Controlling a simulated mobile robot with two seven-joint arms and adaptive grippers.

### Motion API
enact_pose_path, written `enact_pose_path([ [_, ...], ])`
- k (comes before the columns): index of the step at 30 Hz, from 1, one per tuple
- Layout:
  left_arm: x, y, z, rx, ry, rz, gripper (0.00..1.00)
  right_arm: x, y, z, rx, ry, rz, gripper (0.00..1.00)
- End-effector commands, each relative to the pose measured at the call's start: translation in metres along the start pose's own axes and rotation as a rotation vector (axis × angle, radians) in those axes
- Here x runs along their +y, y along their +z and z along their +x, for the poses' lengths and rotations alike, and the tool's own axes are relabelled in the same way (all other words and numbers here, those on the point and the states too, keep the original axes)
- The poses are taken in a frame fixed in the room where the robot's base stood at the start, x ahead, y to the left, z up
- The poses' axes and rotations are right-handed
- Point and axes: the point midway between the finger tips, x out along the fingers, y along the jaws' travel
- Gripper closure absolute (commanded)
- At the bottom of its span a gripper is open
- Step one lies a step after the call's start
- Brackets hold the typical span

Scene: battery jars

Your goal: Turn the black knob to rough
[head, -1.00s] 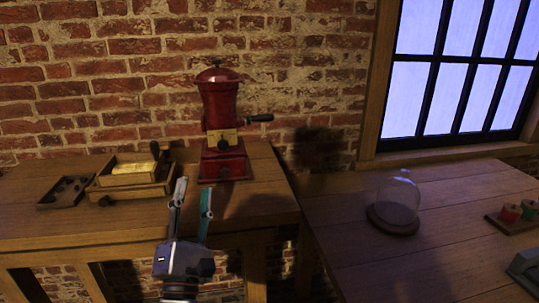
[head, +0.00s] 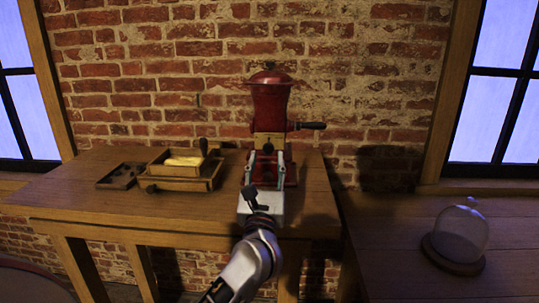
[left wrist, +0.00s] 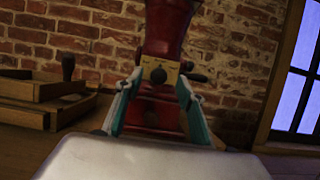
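A red grinder (head: 270,100) stands on the wooden table against the brick wall, with a brass plate (head: 281,150) on its front. The black knob (left wrist: 158,75) sits on the brass plate (left wrist: 172,70) in the left wrist view, between the two fingers in the picture. My left gripper (head: 266,157) is in front of the grinder, its fingers apart and pointing at the plate; it also shows in the left wrist view (left wrist: 160,80). I cannot tell whether the fingers touch the knob. Markings on the plate are too small to read. My right gripper is not in view.
The grinder's side crank (head: 308,126) sticks out to the right. A wooden box (head: 183,170) with a yellow block and a dark shallow tray (head: 120,176) stand to the left. A glass dome (head: 460,235) stands on the right table.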

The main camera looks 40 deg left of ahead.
Motion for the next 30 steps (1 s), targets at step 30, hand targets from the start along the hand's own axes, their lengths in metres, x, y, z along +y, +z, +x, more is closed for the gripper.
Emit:
enact_pose_path([
  [30, 0.000, -0.015, 0.048, 0.000, 0.000, 0.002, 0.99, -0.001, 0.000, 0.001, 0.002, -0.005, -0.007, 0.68],
])
